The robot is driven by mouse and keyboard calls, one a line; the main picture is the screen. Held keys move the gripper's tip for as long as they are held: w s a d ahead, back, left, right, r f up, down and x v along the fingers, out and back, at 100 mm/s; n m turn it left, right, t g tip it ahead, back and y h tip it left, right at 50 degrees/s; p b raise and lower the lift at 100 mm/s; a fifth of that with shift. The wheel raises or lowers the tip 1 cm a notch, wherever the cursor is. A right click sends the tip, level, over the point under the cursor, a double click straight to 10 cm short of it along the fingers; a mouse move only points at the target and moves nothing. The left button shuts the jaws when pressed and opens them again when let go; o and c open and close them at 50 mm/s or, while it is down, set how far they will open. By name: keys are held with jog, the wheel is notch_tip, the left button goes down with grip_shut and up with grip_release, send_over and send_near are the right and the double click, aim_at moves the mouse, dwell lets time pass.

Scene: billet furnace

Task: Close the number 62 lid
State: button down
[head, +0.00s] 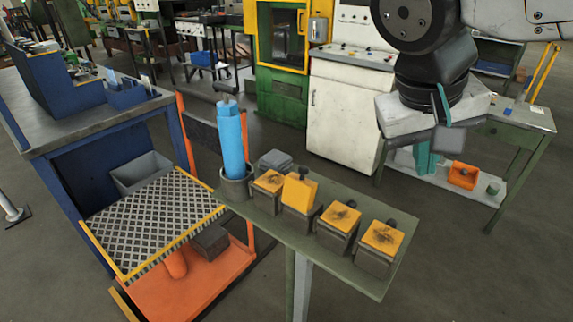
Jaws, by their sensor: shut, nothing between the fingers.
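Several small dark boxes with orange lids stand in a row on a narrow green bench (300,237) in the head view. The second lid from the left (299,191) is tilted up, with its plain orange face showing. The left lid (269,181), the third lid (343,216) and the right lid (383,237) lie flat with dark marks on top. I cannot read which one is number 62. My gripper (440,143) hangs at the upper right, behind and to the right of the boxes and apart from them. It is shut and empty.
A blue cylinder (231,138) stands in a round holder at the bench's left end. An orange trolley (205,285) with a checkered plate (150,222) stands to the left. A blue workbench (75,125) is further left. Floor at the lower right is clear.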

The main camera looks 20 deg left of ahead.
jog(key=s+a+r+n+t, duration=0.1)
jog(key=s+a+t, duration=0.15)
jog(key=a, duration=0.95)
jog(key=s+a+n+t, duration=0.15)
jog(key=s+a, duration=0.25)
jog(key=a, duration=0.9)
send_near(295, 176)
jog(key=shift+y, duration=0.3)
jog(key=x, duration=0.4)
jog(key=shift+a+f, duration=0.1)
jog(key=shift+f, duration=0.3)
jog(key=shift+w+d, duration=0.25)
jog(key=shift+d, duration=0.2)
